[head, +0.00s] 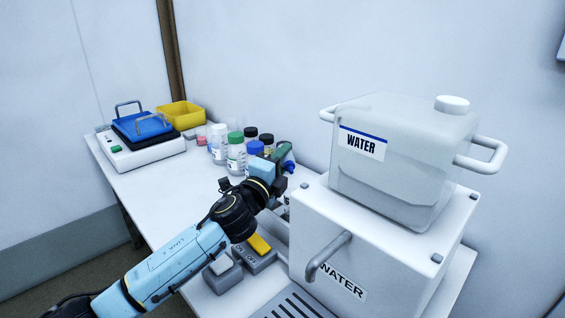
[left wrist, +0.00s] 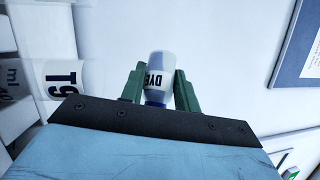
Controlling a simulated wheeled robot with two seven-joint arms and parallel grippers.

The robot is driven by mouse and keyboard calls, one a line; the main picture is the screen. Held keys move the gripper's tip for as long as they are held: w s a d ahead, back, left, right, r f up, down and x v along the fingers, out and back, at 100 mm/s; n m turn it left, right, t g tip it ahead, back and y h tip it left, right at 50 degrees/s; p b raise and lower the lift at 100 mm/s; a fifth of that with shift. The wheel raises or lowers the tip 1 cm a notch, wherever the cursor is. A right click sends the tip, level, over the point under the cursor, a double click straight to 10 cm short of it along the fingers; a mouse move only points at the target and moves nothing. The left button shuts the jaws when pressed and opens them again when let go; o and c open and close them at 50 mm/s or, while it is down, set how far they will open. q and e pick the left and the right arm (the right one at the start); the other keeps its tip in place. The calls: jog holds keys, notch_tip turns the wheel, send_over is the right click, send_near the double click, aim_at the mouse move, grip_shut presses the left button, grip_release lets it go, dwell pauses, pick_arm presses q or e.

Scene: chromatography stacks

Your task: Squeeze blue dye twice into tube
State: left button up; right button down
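My left gripper (head: 285,158) reaches in over the white bench, between the group of bottles and the water unit. In the left wrist view its green fingers (left wrist: 158,80) are closed on both sides of a small white dye bottle (left wrist: 159,66) labelled DYE. The bottle's blue cap end (left wrist: 155,103) lies toward the gripper's body. In the head view a blue part (head: 289,166) shows just beside the fingertips. I cannot make out the tube; the area below the gripper is largely hidden by my arm. My right gripper is not in view.
A box labelled WATER (head: 340,260) bears a clear water tank (head: 400,150) close right of the gripper. Several capped bottles (head: 236,155) stand behind left. A yellow bin (head: 182,115) and a blue-topped device (head: 140,155) are farther back. The bench's middle left (head: 165,205) is clear.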

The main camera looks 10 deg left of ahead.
pick_arm(q)
jog(key=shift+m+b, duration=0.3)
jog(key=shift+b, duration=0.4)
jog(key=shift+s+r+m+t+h+b, duration=0.15)
jog(key=shift+r+m+t+h+b, duration=0.2)
jog(key=shift+b, duration=0.45)
jog(key=shift+c, duration=0.3)
grip_shut()
jog(key=shift+f, duration=0.1)
jog(key=shift+o, duration=0.2)
grip_release()
